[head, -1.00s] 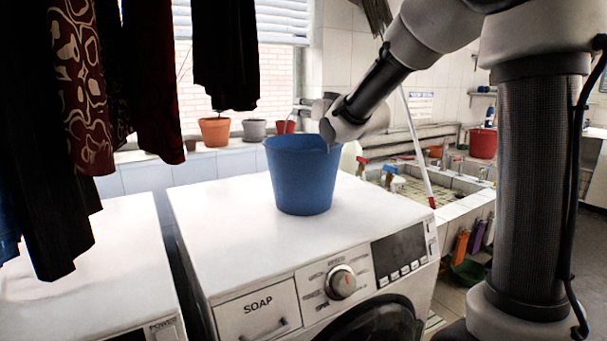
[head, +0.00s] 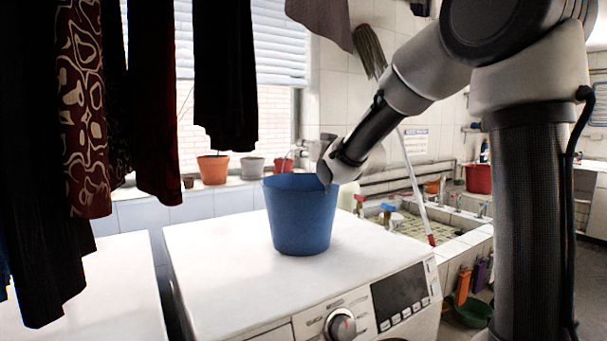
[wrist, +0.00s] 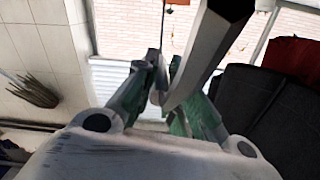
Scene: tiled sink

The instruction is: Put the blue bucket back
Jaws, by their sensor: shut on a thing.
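The blue bucket (head: 301,218) stands upright on the white washing machine (head: 215,262) in the head view. My gripper (head: 299,148) is above and behind the bucket's rim, reaching left toward the window; its fingertips are small there. In the wrist view my gripper (wrist: 162,95) has its fingers close together around the lower end of a slanted pale grey thing with a dark end (wrist: 205,60). I cannot tell what that thing is. No blue shows in the wrist view, and the bucket shows no clear contact with the fingers.
Dark and red clothes (head: 85,110) hang at the left. Potted plants, one in an orange pot (head: 213,170), stand on the window sill. A tiled sink (head: 415,225) and a red tub (head: 479,179) are at the right. The washer top left of the bucket is clear.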

